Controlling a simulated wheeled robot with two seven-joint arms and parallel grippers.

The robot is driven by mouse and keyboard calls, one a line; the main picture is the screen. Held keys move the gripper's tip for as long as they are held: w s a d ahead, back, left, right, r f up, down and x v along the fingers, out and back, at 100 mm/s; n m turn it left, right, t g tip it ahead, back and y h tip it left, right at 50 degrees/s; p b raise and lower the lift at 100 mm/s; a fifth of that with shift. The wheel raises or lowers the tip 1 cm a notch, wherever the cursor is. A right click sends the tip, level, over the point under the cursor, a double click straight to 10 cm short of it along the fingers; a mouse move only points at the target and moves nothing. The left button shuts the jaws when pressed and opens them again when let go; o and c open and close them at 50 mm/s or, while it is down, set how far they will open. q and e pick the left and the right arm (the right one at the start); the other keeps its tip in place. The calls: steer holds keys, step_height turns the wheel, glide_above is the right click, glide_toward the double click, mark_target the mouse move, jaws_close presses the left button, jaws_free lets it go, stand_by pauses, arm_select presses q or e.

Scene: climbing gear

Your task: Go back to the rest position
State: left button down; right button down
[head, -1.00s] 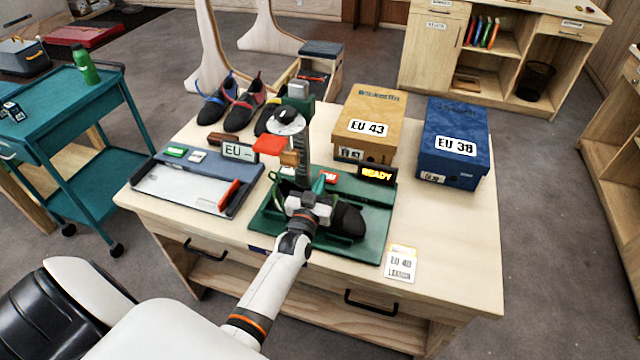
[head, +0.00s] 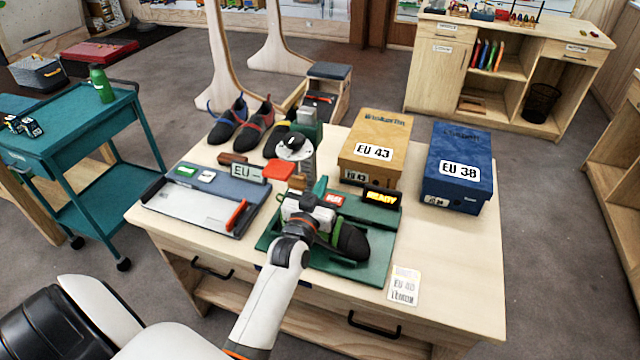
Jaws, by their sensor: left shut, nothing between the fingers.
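My left gripper (head: 308,211) is above the green measuring device (head: 330,268) on the wooden table, near its upright post. Its fingers are partly hidden by my wrist, and it appears shut and empty. A dark climbing shoe (head: 350,240) lies on the device, just right of the gripper; I cannot tell whether they touch. A lit yellow sign (head: 382,196) stands at the device's back edge. My right gripper is not in view.
An orange shoe box (head: 392,132) and a blue shoe box (head: 462,150) stand at the table's back right. A white card (head: 404,286) lies at the front. A teal cart (head: 75,130) stands left.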

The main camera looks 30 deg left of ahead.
arm_select(q)
steer(key=s+d+f+m+g+h, duration=0.2)
steer(key=s+d+f+g, duration=0.25)
steer(key=s, duration=0.25)
steer(key=s+d+f+m+g+h, duration=0.2)
steer(key=s+d+f+g, duration=0.1)
steer(key=s+d, duration=0.25)
steer(key=s+d+f+g, duration=0.1)
steer(key=s+g, duration=0.3)
steer(key=s, duration=0.5)
steer(key=s+d+f+g, duration=0.2)
steer(key=s+g, duration=0.2)
steer(key=s, duration=0.5)
step_height(320, 180, down, 27)
steer(key=b, duration=0.2)
steer(key=s+a+f+m+g, duration=0.1)
steer(key=s+a+f+g, duration=0.1)
steer(key=s+f, duration=1.5)
steer(key=shift+s+a+f+b, duration=0.2)
steer(key=shift+a+f+b, duration=0.2)
steer(key=shift+a, duration=0.15)
